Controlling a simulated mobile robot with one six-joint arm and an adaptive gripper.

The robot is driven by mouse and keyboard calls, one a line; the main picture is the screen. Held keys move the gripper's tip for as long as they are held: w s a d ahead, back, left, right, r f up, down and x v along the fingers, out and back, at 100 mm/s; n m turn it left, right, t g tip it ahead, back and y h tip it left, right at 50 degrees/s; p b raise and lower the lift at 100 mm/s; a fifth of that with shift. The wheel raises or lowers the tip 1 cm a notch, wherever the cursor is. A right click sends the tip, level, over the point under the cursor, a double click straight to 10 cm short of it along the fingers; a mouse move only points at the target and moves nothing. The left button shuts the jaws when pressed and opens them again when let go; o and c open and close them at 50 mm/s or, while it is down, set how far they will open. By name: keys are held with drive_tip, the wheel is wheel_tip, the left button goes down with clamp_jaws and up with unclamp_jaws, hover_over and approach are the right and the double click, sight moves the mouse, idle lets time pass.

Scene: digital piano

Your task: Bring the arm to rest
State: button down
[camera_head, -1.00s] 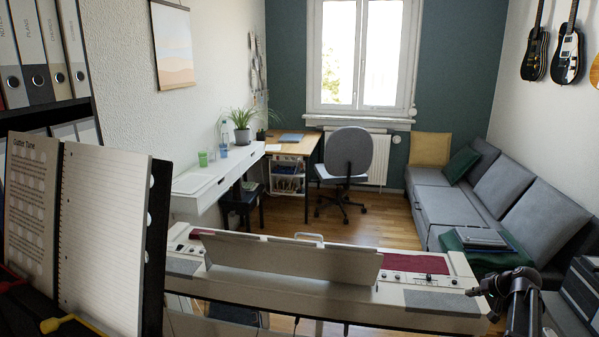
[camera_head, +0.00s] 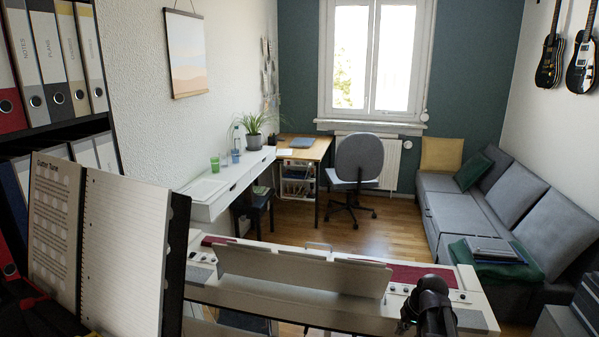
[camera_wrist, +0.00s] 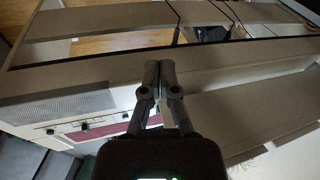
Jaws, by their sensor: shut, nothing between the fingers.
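My gripper (camera_head: 404,327) shows low in the head view, in front of the right part of the white digital piano (camera_head: 474,290). Part of the wrist above it is dark and blurs into the gripper. In the wrist view, my gripper's two fingers (camera_wrist: 160,66) lie together with nothing between them. The piano's pale body (camera_wrist: 75,75) spreads behind and below them, with its speaker grille and red panel to the left. I cannot tell the exact gap between the fingertips and the piano.
The piano's music rest (camera_head: 300,282) stands beside my arm. An open notebook (camera_head: 125,255) and binder shelves (camera_head: 60,130) stand close at left. A grey sofa (camera_head: 455,213) is at right, an office chair (camera_head: 358,165) farther back. Wooden floor (camera_head: 395,222) between them is clear.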

drive_tip(key=s+a+r+n+g+h+p, duration=0.1)
drive_tip(key=s+a+r+g+h+p, duration=0.1)
drive_tip(key=s+a, duration=0.8)
drive_tip(key=shift+a+r+h+p, duration=0.35)
drive_tip(key=shift+a+p, duration=0.2)
drive_tip(key=shift+a, duration=0.2)
